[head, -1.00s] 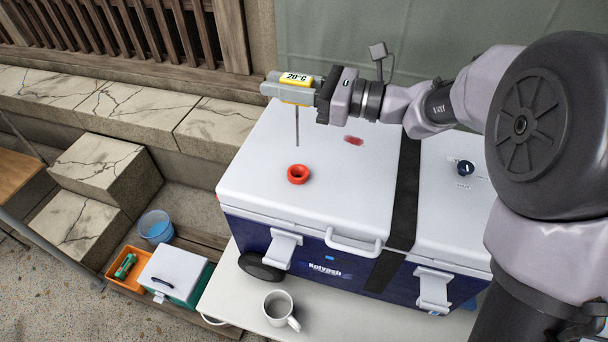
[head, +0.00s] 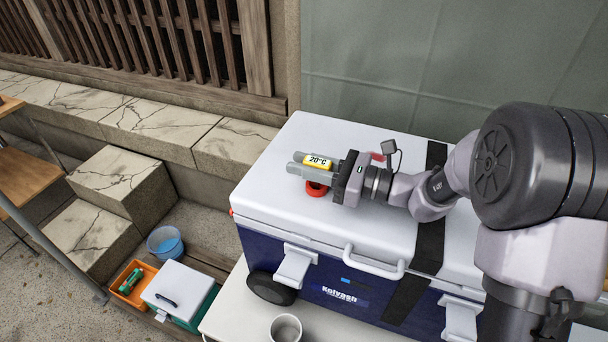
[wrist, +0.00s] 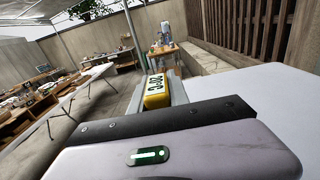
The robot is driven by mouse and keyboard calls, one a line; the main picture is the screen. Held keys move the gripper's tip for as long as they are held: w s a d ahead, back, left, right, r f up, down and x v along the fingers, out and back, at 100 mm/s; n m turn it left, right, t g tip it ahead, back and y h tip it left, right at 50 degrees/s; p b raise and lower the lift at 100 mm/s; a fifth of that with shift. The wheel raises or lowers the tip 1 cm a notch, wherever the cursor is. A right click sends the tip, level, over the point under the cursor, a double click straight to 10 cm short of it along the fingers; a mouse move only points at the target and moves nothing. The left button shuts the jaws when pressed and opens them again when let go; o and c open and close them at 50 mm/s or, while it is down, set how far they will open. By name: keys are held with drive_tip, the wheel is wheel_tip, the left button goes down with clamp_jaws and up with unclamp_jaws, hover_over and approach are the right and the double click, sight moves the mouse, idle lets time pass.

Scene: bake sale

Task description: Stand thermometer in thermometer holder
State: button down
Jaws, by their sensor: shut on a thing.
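The thermometer (head: 318,162) has a yellow head with a "20°C" display. My gripper (head: 307,165) is shut on this head, just above the white cooler lid. The head also shows in the wrist view (wrist: 157,92) between the fingers. The thermometer's thin probe is hidden in both current views. I cannot tell whether the probe is inside the holder.
The large white and blue cooler (head: 290,205) stands on a pale table. A mug (head: 286,328) is in front of it. A blue bucket (head: 165,243), an orange tray (head: 117,291) and a small white-lidded box (head: 178,290) sit lower left. The lid around the holder is mostly clear.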

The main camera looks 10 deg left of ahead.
drive_tip(key=shift+f, duration=0.65)
drive_tip(key=shift+f, duration=0.15)
drive_tip(key=c, duration=1.3)
unclamp_jaws()
drive_tip(key=shift+o, duration=0.2)
